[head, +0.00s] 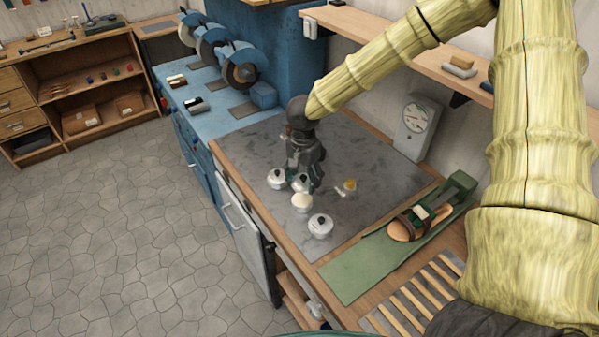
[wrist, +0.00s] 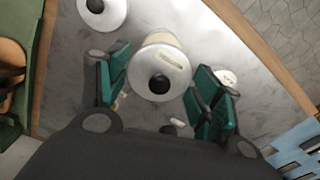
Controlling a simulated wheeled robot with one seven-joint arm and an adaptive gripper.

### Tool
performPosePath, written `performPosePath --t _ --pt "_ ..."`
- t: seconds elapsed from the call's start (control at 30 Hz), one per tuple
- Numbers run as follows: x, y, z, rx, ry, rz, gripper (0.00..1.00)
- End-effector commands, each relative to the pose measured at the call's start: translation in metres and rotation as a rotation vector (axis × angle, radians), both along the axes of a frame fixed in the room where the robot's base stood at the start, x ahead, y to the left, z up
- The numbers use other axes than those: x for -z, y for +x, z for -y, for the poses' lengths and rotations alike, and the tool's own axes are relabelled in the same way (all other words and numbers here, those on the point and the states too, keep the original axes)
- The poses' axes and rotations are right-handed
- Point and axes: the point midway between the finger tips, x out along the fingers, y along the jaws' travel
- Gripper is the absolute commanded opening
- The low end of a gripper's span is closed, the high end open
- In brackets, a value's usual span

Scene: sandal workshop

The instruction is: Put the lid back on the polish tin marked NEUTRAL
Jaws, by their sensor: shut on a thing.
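My gripper (wrist: 162,88) is shut on a round silvery lid (wrist: 150,92) with a black knob, a green-padded finger on each side. The lid carries small lettering too small to read. An open tin (head: 302,205) with cream-coloured contents stands on the grey mat just in front of my gripper (head: 303,183) in the head view. In the wrist view, this tin (wrist: 161,39) shows partly behind the lid's far edge. Two lidded tins stand near it, one (head: 277,180) to the left and one (head: 320,228) in front. I cannot read which tin says NEUTRAL.
A small yellow-topped item (head: 350,185) lies right of my gripper. A sandal (head: 408,225) rests on a green mat (head: 345,276) at the right. A dial scale (head: 416,118) stands at the back. Grinding wheels (head: 238,66) stand on the blue bench. The grey mat (head: 250,150) has free room at the left.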

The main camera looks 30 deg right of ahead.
Motion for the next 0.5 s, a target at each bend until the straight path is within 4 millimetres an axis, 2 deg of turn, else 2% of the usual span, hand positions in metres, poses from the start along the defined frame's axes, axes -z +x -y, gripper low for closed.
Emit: performPosePath --t 0.5 --pt "0.021 0.0 -0.001 -0.001 0.0 -0.001 0.49"
